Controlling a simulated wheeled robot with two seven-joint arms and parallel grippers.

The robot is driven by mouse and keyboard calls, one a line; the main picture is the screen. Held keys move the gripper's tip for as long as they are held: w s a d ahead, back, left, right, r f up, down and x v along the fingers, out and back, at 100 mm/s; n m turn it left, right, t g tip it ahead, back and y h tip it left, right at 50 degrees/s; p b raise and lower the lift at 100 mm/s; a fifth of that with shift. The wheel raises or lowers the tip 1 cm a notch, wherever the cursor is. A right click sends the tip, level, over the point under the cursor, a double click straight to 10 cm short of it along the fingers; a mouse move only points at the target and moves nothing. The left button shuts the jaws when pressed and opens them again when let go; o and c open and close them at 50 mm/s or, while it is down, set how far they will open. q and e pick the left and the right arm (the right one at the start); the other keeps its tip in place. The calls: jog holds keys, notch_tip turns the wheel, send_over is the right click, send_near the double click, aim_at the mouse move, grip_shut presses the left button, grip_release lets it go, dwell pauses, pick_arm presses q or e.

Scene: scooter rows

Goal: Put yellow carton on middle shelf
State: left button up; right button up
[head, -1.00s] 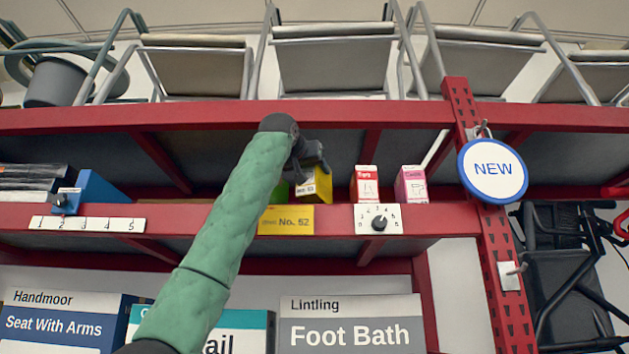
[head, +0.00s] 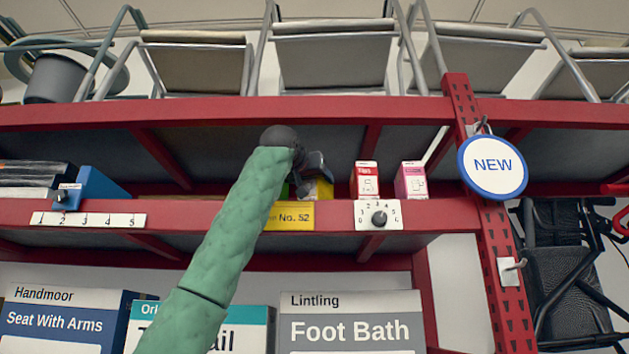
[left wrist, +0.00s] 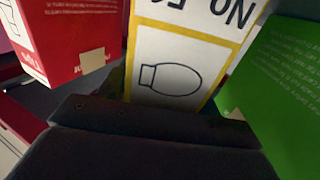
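The yellow carton (head: 322,189) is at the middle shelf (head: 230,212), just behind the yellow "No. 52" label, which hides its lower part. My left gripper (head: 315,168) is over its top and appears shut on it. In the left wrist view the carton (left wrist: 180,50) shows a white face with yellow edges and a bulb drawing, upside down. The dark gripper (left wrist: 150,125) crosses in front of that face. Whether the carton's base touches the shelf is hidden. My right gripper is not in view.
A red-and-white carton (head: 366,182) and a pink carton (head: 411,182) stand to the right. A green carton (left wrist: 280,90) is close on the other side. A dial plate (head: 379,215) hangs on the shelf edge. The upper shelf beam (head: 330,111) is above the arm.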

pick_arm(q)
jog(key=shift+o, duration=0.4)
jog(key=shift+s+r, duration=0.1)
jog(key=shift+r, duration=0.05)
jog(key=b+v, duration=0.2)
jog(key=v, duration=1)
